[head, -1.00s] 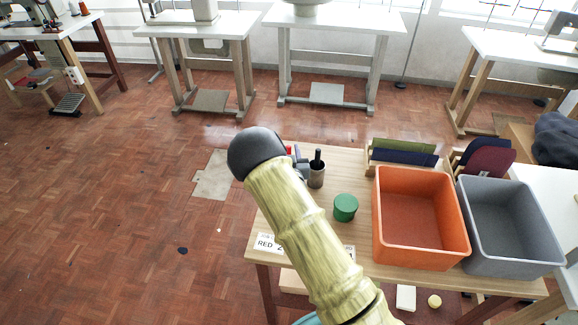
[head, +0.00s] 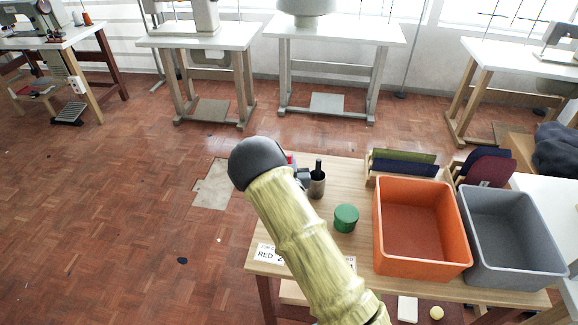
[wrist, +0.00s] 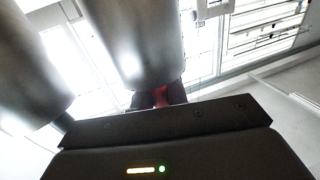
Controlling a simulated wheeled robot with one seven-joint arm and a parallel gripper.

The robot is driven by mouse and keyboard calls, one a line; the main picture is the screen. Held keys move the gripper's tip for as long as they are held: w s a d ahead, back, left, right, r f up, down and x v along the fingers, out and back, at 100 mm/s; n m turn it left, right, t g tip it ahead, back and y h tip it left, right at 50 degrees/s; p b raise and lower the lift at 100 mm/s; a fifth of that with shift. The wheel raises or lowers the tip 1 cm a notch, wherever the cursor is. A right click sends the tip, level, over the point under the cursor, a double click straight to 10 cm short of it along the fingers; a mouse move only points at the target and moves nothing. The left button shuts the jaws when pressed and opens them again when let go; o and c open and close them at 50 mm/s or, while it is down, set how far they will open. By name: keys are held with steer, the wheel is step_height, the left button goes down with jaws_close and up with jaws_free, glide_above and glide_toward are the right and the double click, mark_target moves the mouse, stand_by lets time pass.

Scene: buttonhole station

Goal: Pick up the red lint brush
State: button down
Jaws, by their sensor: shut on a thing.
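In the wrist view, a small red part (wrist: 166,97) shows between the dark fingers of my gripper (wrist: 160,99). I take it for the red lint brush; most of it is hidden. In the head view, a bit of red (head: 291,158) shows just past the rounded dark end of my arm, beside my gripper (head: 303,178), which is mostly hidden behind the arm. My gripper is shut on the red brush, near the left end of the wooden table (head: 345,263).
A dark cup with an upright black-handled thing (head: 317,184) stands close to my gripper. Right of it are a green round tin (head: 346,218), an orange bin (head: 420,255) and a grey bin (head: 515,265). A rack with fabric pieces (head: 402,165) stands behind. Floor to the left is mostly clear.

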step_height(320, 180, up, 18)
steer(key=shift+f, duration=0.2)
stand_by(0.7)
